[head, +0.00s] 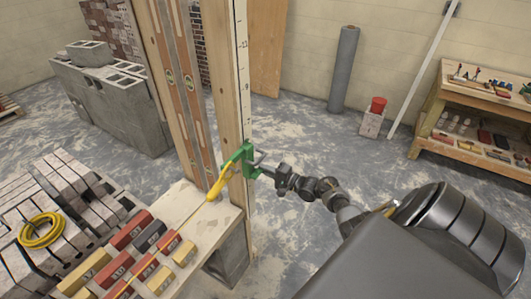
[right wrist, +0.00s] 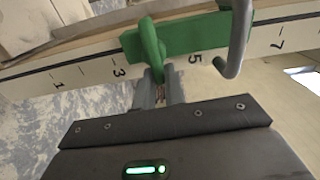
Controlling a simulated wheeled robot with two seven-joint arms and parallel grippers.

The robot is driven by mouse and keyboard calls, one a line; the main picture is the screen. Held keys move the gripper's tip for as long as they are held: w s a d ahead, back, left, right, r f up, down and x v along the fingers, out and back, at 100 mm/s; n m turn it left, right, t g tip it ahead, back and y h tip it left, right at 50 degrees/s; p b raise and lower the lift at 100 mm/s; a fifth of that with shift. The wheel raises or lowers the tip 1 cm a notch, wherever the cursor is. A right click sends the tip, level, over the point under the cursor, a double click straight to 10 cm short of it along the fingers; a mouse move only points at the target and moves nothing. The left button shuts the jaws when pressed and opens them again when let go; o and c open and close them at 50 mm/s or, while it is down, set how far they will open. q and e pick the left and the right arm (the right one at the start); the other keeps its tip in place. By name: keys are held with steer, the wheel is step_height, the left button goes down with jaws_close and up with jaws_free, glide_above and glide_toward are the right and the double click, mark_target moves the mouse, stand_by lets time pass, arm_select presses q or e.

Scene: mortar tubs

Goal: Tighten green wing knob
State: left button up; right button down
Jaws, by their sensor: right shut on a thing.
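A green clamp (head: 236,157) sits around the upright wooden pole with a white numbered scale (head: 242,60). In the right wrist view, the clamp body (right wrist: 205,34) lies across the scale near the 5. The green wing knob (right wrist: 148,44) sticks out from it toward me, its long side across the scale. My right gripper (right wrist: 159,82) is shut on the knob's near end; it also shows in the head view (head: 265,171), reaching the clamp from the right. The fingers hide part of the knob. My left gripper is not in view.
A grey metal hook (right wrist: 238,40) stands out close beside the knob. A yellow piece (head: 220,184) with a line sits left of the clamp. A bench with coloured blocks (head: 120,264) stands at lower left, a wooden shelf (head: 430,122) at right. The floor between is mostly clear.

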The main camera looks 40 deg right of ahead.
stand_by(0.4)
steer(key=c, duration=1.5)
jaws_free()
steer(key=shift+o, duration=0.2)
